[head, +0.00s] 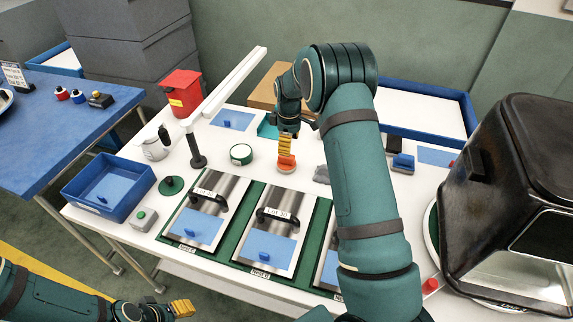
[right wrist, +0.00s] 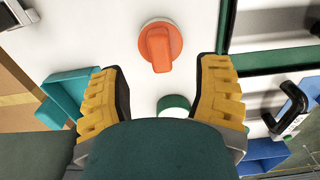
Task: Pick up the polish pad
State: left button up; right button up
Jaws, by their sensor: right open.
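A round orange piece with a raised grip on a pale base, likely the polish pad (head: 286,164), stands on the white table. In the right wrist view the orange piece (right wrist: 160,47) lies ahead of the fingertips, roughly between their lines. My right gripper (head: 286,147) is above it, pointing down; in the right wrist view its yellow fingers (right wrist: 162,72) are spread with nothing between the tips. The head view does not show clearly how much gap there is. My left gripper (head: 181,308) is at the bottom left, away from the table top; its opening is unclear.
A green-and-white round tin (head: 241,154) and a dark post (head: 196,150) stand left of the orange piece. Metal plates with black handles (head: 275,222) lie in front. A teal holder (right wrist: 70,92) is close by. A big dark machine (head: 515,190) stands at right.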

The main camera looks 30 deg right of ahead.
aim_at(287, 159)
jog(key=f, duration=0.5)
jog(key=f+b, duration=0.1)
jog(key=f, duration=0.1)
jog(key=shift+w+a+f, duration=0.2)
jog(key=shift+w+a, duration=0.05)
jog(key=shift+w, duration=0.1)
grip_shut()
